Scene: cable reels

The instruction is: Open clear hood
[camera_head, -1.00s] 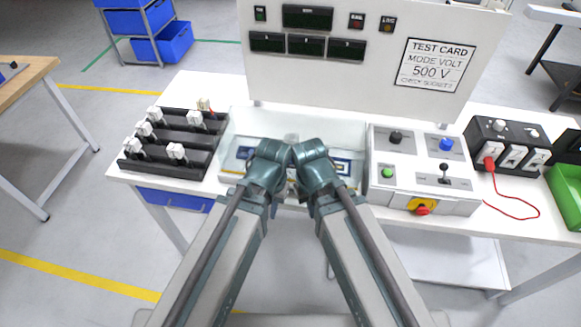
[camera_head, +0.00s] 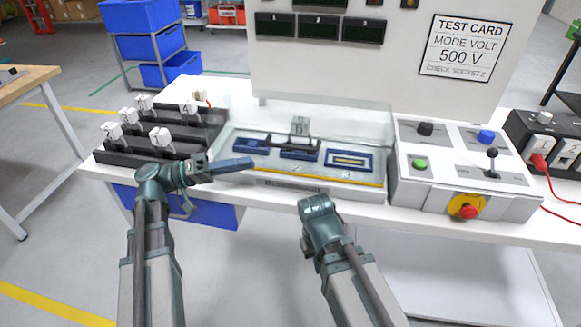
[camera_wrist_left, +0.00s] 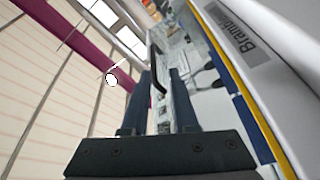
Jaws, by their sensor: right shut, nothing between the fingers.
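The clear hood (camera_head: 345,125) is a see-through box cover over the bench's middle bay, and it looks closed. A black bar handle (camera_head: 283,146) shows at the hood; its exact height is hard to judge. My left gripper (camera_head: 238,165) is at the hood's front left, its fingers pointing right. In the left wrist view its two fingers (camera_wrist_left: 160,95) are apart, with a dark curved bar, seemingly the handle (camera_wrist_left: 155,65), beyond and between their tips. My right gripper (camera_head: 315,205) is just in front of the bay's front edge, its fingers mostly hidden, and it holds nothing visible.
Blue-framed parts (camera_head: 348,160) lie under the hood. A black rack (camera_head: 165,140) with several white plugs stands left. A control box (camera_head: 465,170) with knobs, joystick and red stop button stands right. A tall panel (camera_head: 370,70) with a test card rises behind.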

